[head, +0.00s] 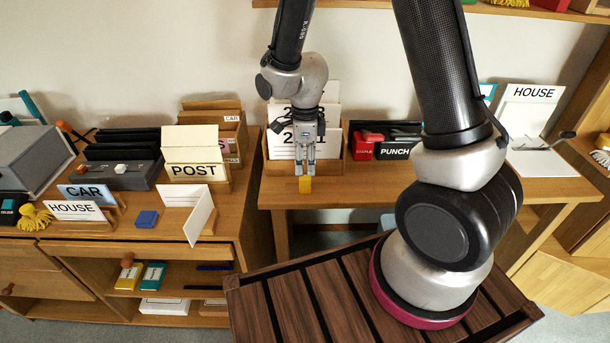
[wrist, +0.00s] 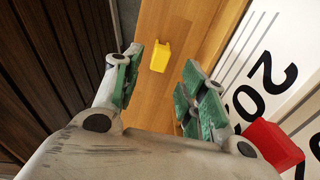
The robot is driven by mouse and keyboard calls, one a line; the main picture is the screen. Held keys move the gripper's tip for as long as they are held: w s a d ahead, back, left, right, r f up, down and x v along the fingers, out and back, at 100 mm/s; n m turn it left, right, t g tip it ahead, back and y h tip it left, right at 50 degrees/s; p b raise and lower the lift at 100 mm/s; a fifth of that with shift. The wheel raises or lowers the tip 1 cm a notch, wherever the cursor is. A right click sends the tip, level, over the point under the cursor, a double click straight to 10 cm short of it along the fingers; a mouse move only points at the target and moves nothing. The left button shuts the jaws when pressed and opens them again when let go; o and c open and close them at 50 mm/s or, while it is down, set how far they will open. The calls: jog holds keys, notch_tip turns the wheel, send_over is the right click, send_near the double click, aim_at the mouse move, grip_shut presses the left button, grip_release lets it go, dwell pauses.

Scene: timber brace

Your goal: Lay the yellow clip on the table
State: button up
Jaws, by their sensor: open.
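The yellow clip (head: 305,184) is on the wooden table (head: 400,185) near its front edge, directly below my gripper in the head view. It also shows in the wrist view (wrist: 160,55), against the wood, just past the fingertips and between their lines. My gripper (head: 305,168) points down, with its fingers apart and nothing between them. In the wrist view my gripper (wrist: 158,85) has clear space between its green pads. The clip looks apart from both fingers there.
Behind my gripper stands a wooden tray with number cards (head: 290,140). A red stapler (head: 366,140) and a black PUNCH box (head: 393,151) are to its right. The left desk holds a POST box (head: 195,170) and cards. The table's front strip is clear on both sides of the clip.

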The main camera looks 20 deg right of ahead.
notch_tip(320, 180, up, 5)
notch_tip(320, 180, up, 13)
jog(key=n+t, duration=0.2)
jog(key=n, duration=0.7)
send_over(305, 177)
jog(key=s+d, duration=0.5)
jog(key=d, duration=0.3)
jog(key=s+d+r+n+t, duration=0.1)
jog(key=s+d+r+n, duration=0.2)
jog(key=s+n, duration=0.3)
jog(key=s+d+r+n+t, duration=0.1)
jog(key=s+d+r+n, duration=0.3)
jog(key=s, duration=0.4)
jog(key=r+n, duration=0.1)
jog(key=n, duration=0.1)
jog(key=shift+r+n, duration=0.25)
jog(key=shift+n, duration=0.05)
